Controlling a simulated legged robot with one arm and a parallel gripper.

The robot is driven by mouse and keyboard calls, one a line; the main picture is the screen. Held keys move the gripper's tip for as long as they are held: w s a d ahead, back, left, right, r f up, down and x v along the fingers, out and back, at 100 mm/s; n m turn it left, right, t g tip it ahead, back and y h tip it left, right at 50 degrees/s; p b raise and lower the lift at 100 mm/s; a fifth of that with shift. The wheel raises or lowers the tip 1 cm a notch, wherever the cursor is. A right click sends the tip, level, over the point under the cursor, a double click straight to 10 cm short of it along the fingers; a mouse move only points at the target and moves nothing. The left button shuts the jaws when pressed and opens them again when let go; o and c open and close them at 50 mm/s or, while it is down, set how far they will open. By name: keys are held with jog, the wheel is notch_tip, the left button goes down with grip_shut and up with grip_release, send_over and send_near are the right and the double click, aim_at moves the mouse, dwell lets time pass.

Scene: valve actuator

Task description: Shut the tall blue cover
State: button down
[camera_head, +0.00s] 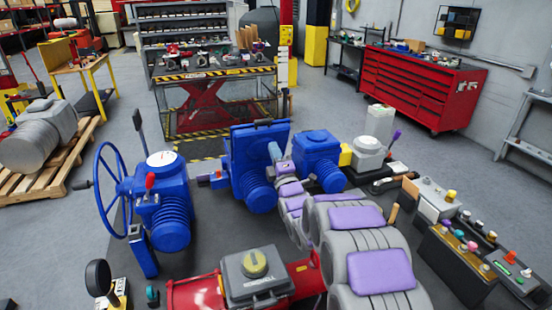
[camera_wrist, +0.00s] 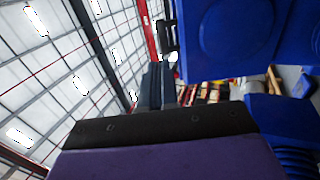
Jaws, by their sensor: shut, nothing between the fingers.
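The tall blue cover (camera_head: 243,142) stands upright on the middle blue actuator, whose ribbed cylinder (camera_head: 261,194) shows below it. In the wrist view a large blue panel (camera_wrist: 235,40) with a round outline fills the upper right; it appears to be the cover. My gripper (camera_head: 274,152) is just in front of the cover's right part in the head view. In the wrist view its dark fingers (camera_wrist: 159,86) are together with nothing between them, left of the blue panel. I cannot tell whether they touch it. My arm hides part of the actuator's right side.
A blue actuator with a handwheel (camera_head: 112,190) stands at left, and another blue unit (camera_head: 318,160) close at right. A grey-lidded red device (camera_head: 255,277) is at front. Control boxes (camera_head: 470,240) stand right. Open floor lies behind, before the red tool cabinet (camera_head: 420,90).

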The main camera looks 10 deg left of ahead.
aim_at(263, 123)
jog(key=x, duration=0.7)
jog(key=shift+w+a+b, duration=0.15)
jog(key=shift+w+b, duration=0.2)
jog(key=shift+w, duration=0.05)
jog(key=shift+x, duration=0.85)
jog(key=shift+a+r, duration=0.1)
